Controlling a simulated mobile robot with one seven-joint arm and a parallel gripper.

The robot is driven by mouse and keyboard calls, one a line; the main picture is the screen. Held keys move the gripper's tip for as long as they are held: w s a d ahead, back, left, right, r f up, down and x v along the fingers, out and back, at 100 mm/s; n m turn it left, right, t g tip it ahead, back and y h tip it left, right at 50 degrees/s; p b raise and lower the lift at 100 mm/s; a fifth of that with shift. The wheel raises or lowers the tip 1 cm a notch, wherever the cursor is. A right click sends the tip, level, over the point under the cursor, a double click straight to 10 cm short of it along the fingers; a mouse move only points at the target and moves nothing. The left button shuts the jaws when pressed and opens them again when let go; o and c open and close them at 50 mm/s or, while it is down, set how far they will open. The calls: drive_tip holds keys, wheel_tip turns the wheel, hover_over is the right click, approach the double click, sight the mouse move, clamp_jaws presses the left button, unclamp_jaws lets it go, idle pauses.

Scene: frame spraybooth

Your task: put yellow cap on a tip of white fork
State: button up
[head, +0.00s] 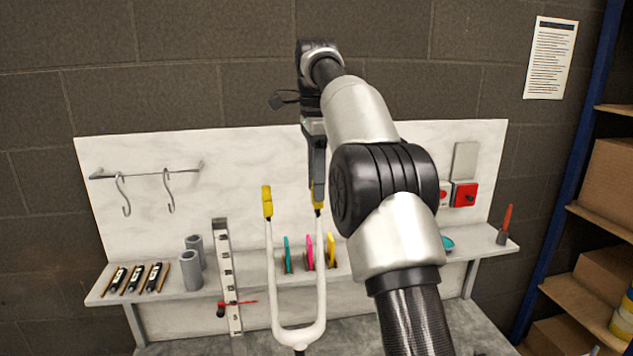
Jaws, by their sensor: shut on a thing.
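The white fork (297,335) stands upright with its two prongs pointing up. One yellow cap (267,203) sits on the tip of its left prong. A second yellow cap (318,198) is at the top of the right prong, between the fingers of my gripper (317,186). My gripper points down and is shut on this cap. The fingers hide part of it, and I cannot tell how far it sits over the tip.
Behind the fork, a shelf holds teal, pink and yellow pieces (309,252), grey cylinders (190,272) and black-labelled items (137,279). A ruler-like strip (228,280) stands left of the fork. Hooks (169,190) hang at left. A red switch box (464,194) is at right.

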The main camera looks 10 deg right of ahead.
drive_tip(key=shift+f, duration=0.45)
drive_tip(key=o, duration=1.1)
drive_tip(key=shift+r, duration=0.1)
wheel_tip(320, 180, up, 8)
drive_tip(key=p, duration=0.5)
drive_tip(key=shift+f, duration=0.25)
drive_tip(key=s+r+n+t, duration=0.35)
drive_tip(key=s+n, duration=0.55)
drive_tip(key=s, duration=0.6)
drive_tip(key=s+f+n+t, duration=0.1)
drive_tip(key=s+f+n, duration=0.3)
drive_tip(key=s+f, duration=0.3)
drive_tip(key=s+f+n+t, duration=0.1)
drive_tip(key=s+f+n, duration=0.4)
drive_tip(key=s, duration=0.7)
wheel_tip(320, 180, down, 2)
